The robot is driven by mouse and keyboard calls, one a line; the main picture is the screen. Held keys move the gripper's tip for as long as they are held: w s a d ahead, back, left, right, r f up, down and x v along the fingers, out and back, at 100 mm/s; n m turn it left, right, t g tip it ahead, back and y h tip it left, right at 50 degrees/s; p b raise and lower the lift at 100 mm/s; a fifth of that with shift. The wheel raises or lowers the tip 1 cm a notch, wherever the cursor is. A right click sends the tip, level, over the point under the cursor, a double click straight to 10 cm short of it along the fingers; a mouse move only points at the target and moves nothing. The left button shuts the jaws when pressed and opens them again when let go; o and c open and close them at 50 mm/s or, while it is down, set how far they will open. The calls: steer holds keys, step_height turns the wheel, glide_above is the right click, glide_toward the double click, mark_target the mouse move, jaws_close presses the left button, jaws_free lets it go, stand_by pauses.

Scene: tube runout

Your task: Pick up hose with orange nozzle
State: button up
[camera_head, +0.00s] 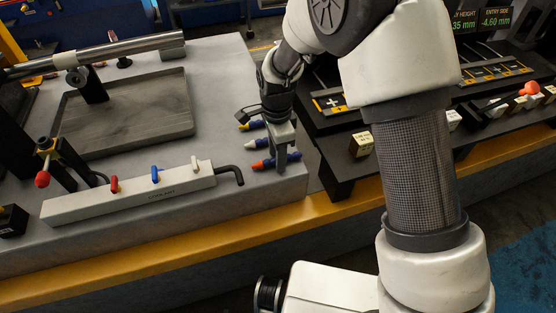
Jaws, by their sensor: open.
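My gripper (283,160) is open and points down at the right ends of these pieces, over the orange one. Its fingers hide part of the blue and orange pieces. I cannot tell whether they touch the orange piece.
A white manifold bar (130,195) with red, blue and white levers and a black bent pipe (233,172) stands left of my gripper. A shallow grey tray (150,135) lies behind, under a metal tube (130,47). A black panel (350,150) stands right.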

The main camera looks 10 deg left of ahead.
jaws_close()
stand_by(0.6)
